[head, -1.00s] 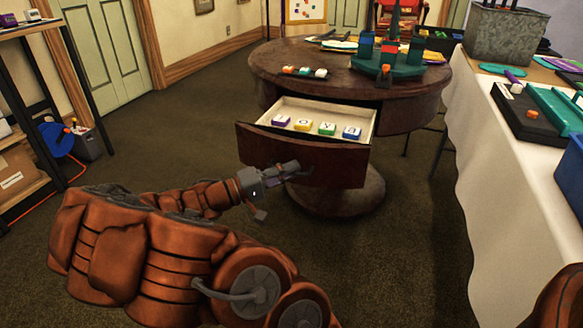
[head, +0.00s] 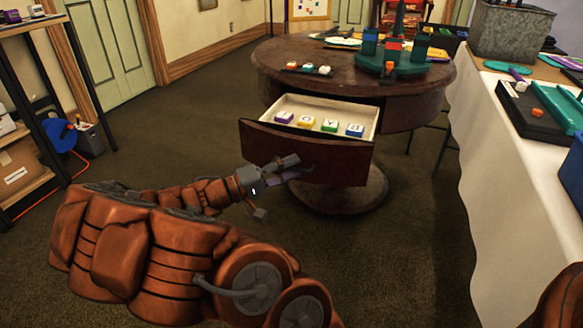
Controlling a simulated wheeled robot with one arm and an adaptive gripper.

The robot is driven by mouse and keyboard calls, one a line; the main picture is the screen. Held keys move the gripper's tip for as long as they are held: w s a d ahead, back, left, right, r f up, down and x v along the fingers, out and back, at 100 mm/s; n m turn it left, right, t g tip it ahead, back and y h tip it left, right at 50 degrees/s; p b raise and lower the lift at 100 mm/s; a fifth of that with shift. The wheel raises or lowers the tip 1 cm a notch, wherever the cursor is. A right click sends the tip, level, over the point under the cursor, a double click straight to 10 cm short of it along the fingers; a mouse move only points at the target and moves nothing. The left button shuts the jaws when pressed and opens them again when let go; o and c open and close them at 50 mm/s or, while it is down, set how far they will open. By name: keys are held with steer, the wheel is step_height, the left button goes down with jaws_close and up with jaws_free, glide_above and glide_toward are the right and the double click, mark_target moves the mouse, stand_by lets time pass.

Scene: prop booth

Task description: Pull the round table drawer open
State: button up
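The round table (head: 300,62) is dark brown wood on a round pedestal. Its drawer (head: 262,140) stands open toward me, with the curved brown front in view and a pale inside. Several lettered blocks (head: 330,125) in purple, yellow, green and blue lie in it. My gripper (head: 290,168) is at the drawer front, low and near its middle. Its two fingers show a gap between them, with the upper finger raised. The handle is mostly hidden by the fingers, and I cannot tell whether they touch it.
A table with a white cloth (head: 500,190) stands close on the right. A black shelf (head: 75,60) and a blue reel (head: 62,135) are at the left. A teal castle-like toy (head: 390,65) stands on the round table. Carpet is clear at the left of the drawer.

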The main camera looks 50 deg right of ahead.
steer(key=v, duration=1.1)
steer(key=shift+a, duration=0.15)
steer(key=s+a+r+t+y+p, duration=0.15)
steer(key=s+r+y+p, duration=0.35)
steer(key=r+p, duration=0.5)
steer(key=s+a+r+y+p, duration=0.2)
steer(key=s+r+y+p, duration=0.1)
steer(key=s+r+p, duration=0.6)
steer(key=s+a+r+n+t+y+p, duration=0.2)
steer(key=a+r+n+t+y+p, duration=0.1)
steer(key=a+r+p, duration=0.6)
steer(key=s+a+r+n+t+y+p, duration=0.3)
steer(key=a+r+p, duration=0.7)
steer(key=p, duration=0.5)
steer(key=r+n+y, duration=0.1)
steer(key=y, duration=0.1)
steer(key=shift+s+y, duration=0.15)
steer(key=shift+y, duration=0.25)
steer(key=shift+d+f, duration=0.1)
steer(key=shift+d, duration=0.05)
